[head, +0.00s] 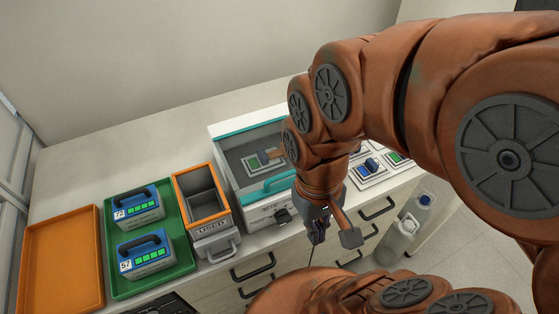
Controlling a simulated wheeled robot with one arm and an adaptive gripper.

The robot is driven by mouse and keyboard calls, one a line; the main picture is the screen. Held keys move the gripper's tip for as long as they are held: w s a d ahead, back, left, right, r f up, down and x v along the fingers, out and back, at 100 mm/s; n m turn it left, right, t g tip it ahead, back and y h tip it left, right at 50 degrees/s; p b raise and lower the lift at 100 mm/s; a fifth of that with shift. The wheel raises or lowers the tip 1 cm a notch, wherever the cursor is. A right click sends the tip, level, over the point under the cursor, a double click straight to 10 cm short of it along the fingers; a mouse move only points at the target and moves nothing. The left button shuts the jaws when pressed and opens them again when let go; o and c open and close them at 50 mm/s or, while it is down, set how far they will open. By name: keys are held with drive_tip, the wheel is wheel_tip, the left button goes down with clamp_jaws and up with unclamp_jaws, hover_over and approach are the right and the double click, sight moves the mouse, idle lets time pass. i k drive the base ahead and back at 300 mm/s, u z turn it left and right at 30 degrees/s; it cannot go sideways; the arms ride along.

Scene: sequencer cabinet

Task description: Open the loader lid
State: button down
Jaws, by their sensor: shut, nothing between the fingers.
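The loader (257,217) is a white box with teal trim on the counter, in the middle of the head view. Its see-through lid (237,164) appears to lie down over the box, with a teal bar (265,188) along its front. A dark knob or latch (283,215) sits on the loader's front face. My gripper (318,238) is shut and empty, pointing down in front of the loader's right front corner, right of the knob. It looks apart from the lid. My arm hides the loader's right side.
Socket plates (369,178) lie to the right. Drawer handles (253,266) project below the counter. Bottles (399,235) stand at lower right.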

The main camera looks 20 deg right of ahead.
sight(268, 191)
drive_tip(key=z, duration=1.65)
drive_tip(key=k, duration=1.3)
drive_tip(key=u, duration=1.6)
drive_tip(key=i, duration=0.5)
drive_tip(key=u, duration=0.15)
